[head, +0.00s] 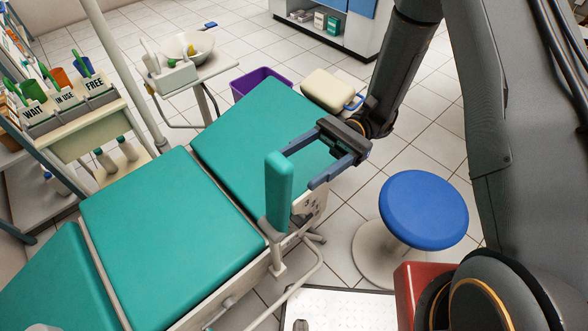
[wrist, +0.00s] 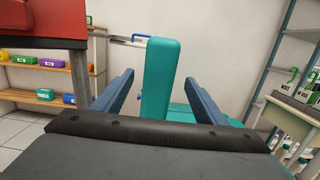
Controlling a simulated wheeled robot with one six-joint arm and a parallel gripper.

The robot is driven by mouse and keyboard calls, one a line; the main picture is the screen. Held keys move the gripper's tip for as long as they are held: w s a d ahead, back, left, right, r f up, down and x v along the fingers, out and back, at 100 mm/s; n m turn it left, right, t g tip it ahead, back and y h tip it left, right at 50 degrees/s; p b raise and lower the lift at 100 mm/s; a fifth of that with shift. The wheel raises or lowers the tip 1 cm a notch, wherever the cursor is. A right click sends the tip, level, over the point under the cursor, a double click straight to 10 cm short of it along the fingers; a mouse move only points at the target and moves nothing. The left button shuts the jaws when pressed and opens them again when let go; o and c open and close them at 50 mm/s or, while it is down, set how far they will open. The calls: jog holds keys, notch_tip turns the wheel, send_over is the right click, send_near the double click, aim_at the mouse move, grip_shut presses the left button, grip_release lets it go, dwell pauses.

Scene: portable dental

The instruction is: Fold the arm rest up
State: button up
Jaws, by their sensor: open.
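The arm rest (head: 279,190) is a teal padded bar on the near side of the teal dental chair (head: 160,230). It stands upright, its lower end at a grey bracket by the seat edge. My gripper (head: 298,170) is open, with its two blue fingers pointing left toward the pad's upper part. In the wrist view the arm rest (wrist: 160,78) shows upright between and beyond the open fingers (wrist: 122,92). I see no contact between the fingers and the pad.
A blue round stool (head: 424,209) stands right of the chair. A red box (head: 415,290) and a metal plate (head: 345,310) lie at the front. A purple bin (head: 262,80) and a cream case (head: 327,90) stand behind. A tray stand (head: 190,75) and a cart are beyond the chair.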

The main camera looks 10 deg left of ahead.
jog(key=shift+b+v, duration=0.55)
jog(key=shift+v, duration=1.85)
jog(key=s+d+n+t+h, duration=0.4)
jog(key=s+d+t+h, duration=0.1)
jog(key=d+h, duration=0.3)
jog(key=w+d+r+n+t+h, duration=0.3)
jog(key=d+n+t+h, duration=0.1)
jog(key=d+t, duration=0.5)
jog(key=shift+d+h, duration=0.4)
jog(key=shift+d, duration=0.25)
